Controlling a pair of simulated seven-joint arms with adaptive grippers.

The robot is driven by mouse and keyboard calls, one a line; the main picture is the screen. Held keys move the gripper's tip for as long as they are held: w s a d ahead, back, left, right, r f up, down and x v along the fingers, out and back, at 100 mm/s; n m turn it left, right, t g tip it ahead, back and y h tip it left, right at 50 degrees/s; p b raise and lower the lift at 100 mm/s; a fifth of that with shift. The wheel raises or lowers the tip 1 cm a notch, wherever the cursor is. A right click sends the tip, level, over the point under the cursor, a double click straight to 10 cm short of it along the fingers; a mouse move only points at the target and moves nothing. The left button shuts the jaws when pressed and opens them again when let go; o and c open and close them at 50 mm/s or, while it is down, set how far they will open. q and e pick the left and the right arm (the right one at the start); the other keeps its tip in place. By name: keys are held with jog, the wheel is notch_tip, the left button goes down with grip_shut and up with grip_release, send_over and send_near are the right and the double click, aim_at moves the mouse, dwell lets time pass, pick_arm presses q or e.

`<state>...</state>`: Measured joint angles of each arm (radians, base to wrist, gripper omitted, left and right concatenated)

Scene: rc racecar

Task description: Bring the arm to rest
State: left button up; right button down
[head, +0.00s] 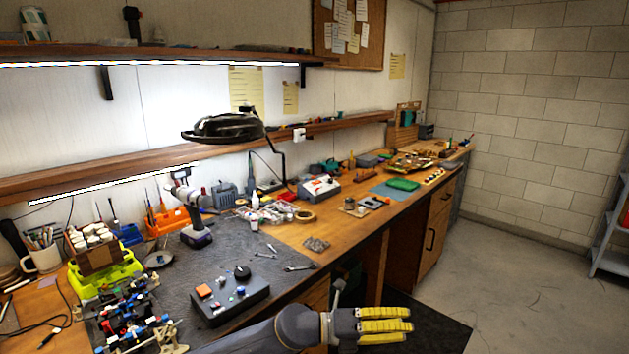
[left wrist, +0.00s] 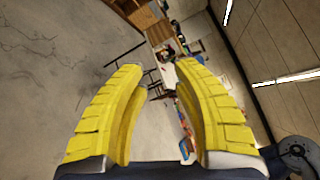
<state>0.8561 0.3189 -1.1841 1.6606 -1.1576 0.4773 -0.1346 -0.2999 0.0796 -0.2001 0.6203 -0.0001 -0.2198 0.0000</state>
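My left gripper (head: 408,325) has yellow ribbed fingers and is at the bottom of the head view, off the front edge of the bench. My grey left arm reaches in from the lower left behind it. In the left wrist view the same gripper (left wrist: 158,66) has its two fingers apart, with nothing between them. The floor and furniture show far beyond the fingertips. My right gripper is not seen in either view.
A workbench (head: 285,237) runs along the wall. A black box with knobs (head: 229,300) sits near its front edge, with a drill (head: 195,215) behind it. A lamp (head: 222,128) hangs over the bench. The floor (head: 510,270) at right is clear, with a shelf (head: 612,245) at the edge.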

pick_arm(q)
jog(key=w+a+r+n+t+y, duration=0.15)
jog(key=a+r+n+t, duration=0.25)
jog(key=a+n+t, duration=0.7)
jog(key=a+f+n+t+y, duration=0.6)
jog(key=a+f+n+y, duration=0.6)
jog(key=a+n, duration=0.35)
jog(key=s+a+f+n+g+y, duration=0.5)
jog(key=s+a+f+y, duration=0.2)
jog(key=s+a+f, duration=0.5)
jog(key=s+a+f+n+g+y, duration=0.25)
jog(key=s+a+g, duration=0.25)
jog(key=s+a, duration=0.8)
jog(key=s+d+f+g+h, duration=0.1)
jog(key=s+d+f, duration=0.15)
jog(key=f, duration=0.85)
jog(key=s+d+f+g+h, duration=0.1)
jog(key=d+f, duration=0.2)
jog(key=f, duration=0.9)
jog(key=s+d+f+g+h, duration=0.1)
jog(key=s+d+f+h, duration=0.1)
jog(key=f, duration=0.9)
jog(key=s+f+n+g+h, duration=0.1)
jog(key=s+f+n+g, duration=0.1)
jog(key=s+f, duration=1.6)
jog(key=s+g, duration=0.1)
jog(key=s, duration=0.2)
jog(key=shift+f+n, duration=0.3)
jog(key=shift+f, duration=0.1)
